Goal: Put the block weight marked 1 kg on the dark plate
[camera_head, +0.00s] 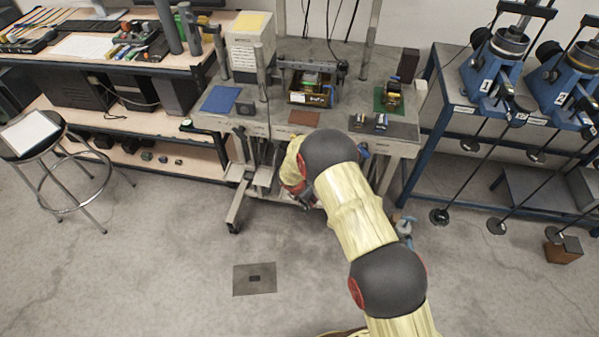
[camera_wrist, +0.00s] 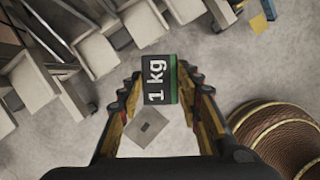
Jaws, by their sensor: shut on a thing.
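My gripper shows in the wrist view (camera_wrist: 160,95), shut on the black block weight marked 1 kg (camera_wrist: 156,80), which has a green stripe along one side. In the head view my gripper (camera_head: 306,197) is low in front of the bench, partly hidden by my arm; I cannot make out the block there. A dark grey plate (camera_head: 401,131) lies on the bench's right front, with small blocks on it or at its edge. A grey square plate with a small dark centre (camera_head: 255,285) lies on the floor, apart from the gripper; the wrist view also shows it (camera_wrist: 147,139).
The bench also bears a blue plate (camera_head: 220,98), a reddish-brown plate (camera_head: 303,118), a green plate (camera_head: 379,100) and a box of small items (camera_head: 309,99). A stool (camera_head: 32,134) stands left. Blue lever frames (camera_head: 491,72) stand right. The front floor is largely clear.

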